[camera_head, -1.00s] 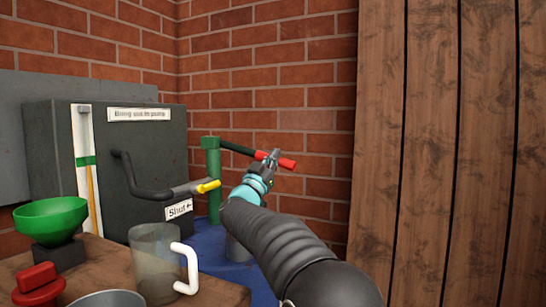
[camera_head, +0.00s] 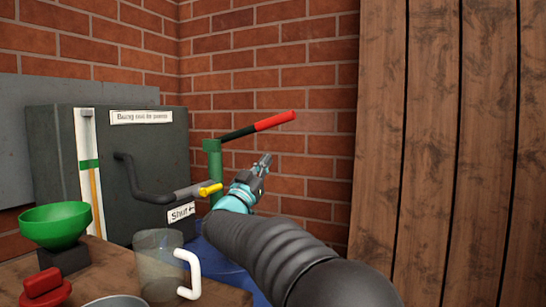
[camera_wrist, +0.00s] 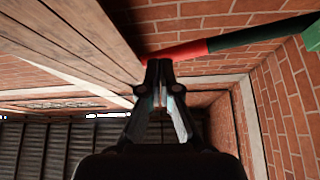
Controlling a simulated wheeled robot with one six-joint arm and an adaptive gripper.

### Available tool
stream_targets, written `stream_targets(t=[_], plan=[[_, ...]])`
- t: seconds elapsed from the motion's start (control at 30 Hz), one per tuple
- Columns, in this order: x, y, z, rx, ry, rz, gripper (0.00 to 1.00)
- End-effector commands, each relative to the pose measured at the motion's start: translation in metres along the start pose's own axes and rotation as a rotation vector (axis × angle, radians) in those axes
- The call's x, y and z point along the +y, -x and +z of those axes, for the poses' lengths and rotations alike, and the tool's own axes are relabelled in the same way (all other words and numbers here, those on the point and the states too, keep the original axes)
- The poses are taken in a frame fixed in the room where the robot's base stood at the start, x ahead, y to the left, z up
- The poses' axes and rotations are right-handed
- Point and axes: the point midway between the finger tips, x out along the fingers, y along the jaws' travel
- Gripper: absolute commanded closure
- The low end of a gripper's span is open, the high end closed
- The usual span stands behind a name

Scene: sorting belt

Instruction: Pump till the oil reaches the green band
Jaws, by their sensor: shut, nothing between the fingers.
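The green hand pump (camera_head: 214,165) stands on a blue drum (camera_head: 225,250) behind the bench. Its black lever with a red grip (camera_head: 274,121) slopes up to the right. My gripper (camera_head: 265,160) is shut and empty, below the red grip and apart from it. In the wrist view the red grip (camera_wrist: 175,51) and the green pump head (camera_wrist: 313,35) show beyond my gripper (camera_wrist: 159,65). The sight gauge (camera_head: 90,170) on the dark tank (camera_head: 120,210) has a green band (camera_head: 89,164). The amber oil column (camera_head: 96,200) appears to end just below the band.
A yellow-handled valve (camera_head: 210,190) on a black pipe points toward the pump, near a "Shut" label (camera_head: 181,212). A clear jug (camera_head: 158,265), green funnel (camera_head: 55,222) and red cap (camera_head: 44,288) are on the wooden bench (camera_head: 105,270). Brick and plank walls close the back and right.

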Motion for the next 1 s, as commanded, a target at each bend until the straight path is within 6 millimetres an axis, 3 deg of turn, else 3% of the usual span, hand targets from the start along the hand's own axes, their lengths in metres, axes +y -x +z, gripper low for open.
stream_targets(t=[0.23,1.0], plan=[[-0.002,0.026,-0.001,0.000,-0.001,-0.001,1.00],[-0.001,0.028,-0.001,0.002,0.000,0.002,1.00]])
